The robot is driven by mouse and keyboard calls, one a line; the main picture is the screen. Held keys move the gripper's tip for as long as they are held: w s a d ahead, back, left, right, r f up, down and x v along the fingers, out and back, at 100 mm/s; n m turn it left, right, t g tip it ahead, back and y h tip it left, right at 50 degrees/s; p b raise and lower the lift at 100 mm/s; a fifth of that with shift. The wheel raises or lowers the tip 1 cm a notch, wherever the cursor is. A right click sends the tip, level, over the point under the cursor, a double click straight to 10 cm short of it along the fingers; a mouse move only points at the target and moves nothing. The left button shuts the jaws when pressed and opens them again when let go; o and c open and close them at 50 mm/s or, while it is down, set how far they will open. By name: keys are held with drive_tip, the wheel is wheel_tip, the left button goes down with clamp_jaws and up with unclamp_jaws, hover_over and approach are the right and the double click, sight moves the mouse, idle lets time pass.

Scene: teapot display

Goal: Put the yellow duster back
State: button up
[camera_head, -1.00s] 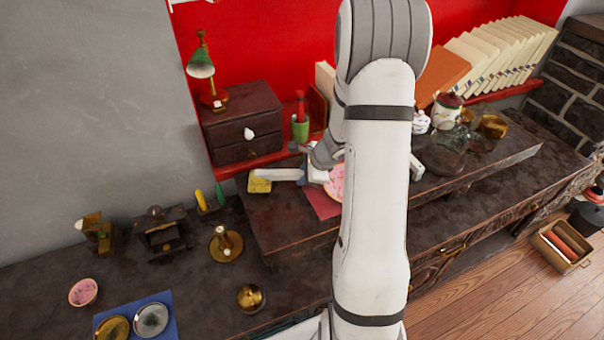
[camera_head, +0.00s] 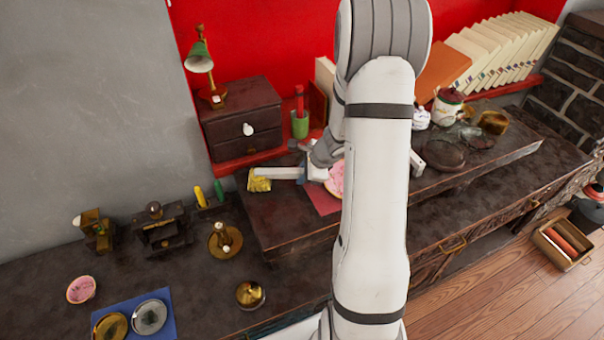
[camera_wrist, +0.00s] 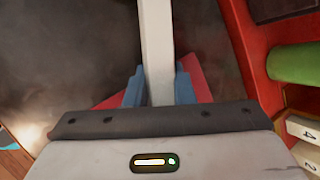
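The yellow duster has a yellow head (camera_head: 259,182) and a pale straight handle (camera_head: 277,173). In the head view its head is at the left end of the raised dark shelf, in front of the small drawer box. My gripper (camera_head: 305,173) is at the handle's right end, partly hidden by my arm. In the wrist view the pale handle (camera_wrist: 157,45) runs between the blue fingertips of my gripper (camera_wrist: 158,88), which are closed around it. The duster's head is out of the wrist view. I cannot tell whether the head touches the shelf.
A pink plate (camera_head: 337,180) on a red cloth (camera_head: 318,198) lies right beside my gripper. The drawer box (camera_head: 241,118) and a green cup (camera_head: 299,124) stand behind. A candlestick (camera_head: 225,241) and brass bowl (camera_head: 249,295) are on the lower counter (camera_head: 215,310).

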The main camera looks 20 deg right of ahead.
drive_tip(key=o, duration=0.4)
drive_tip(key=p+v, duration=0.1)
drive_tip(key=v, duration=0.7)
drive_tip(key=s+a+r+n+g, duration=0.2)
drive_tip(key=s+a+r+n, duration=0.6)
drive_tip(key=a+r+n, duration=0.25)
drive_tip(key=s+a+r+n+h, duration=0.3)
drive_tip(key=s+r+n, duration=0.2)
drive_tip(key=s+n, duration=0.6)
drive_tip(key=shift+s, duration=0.45)
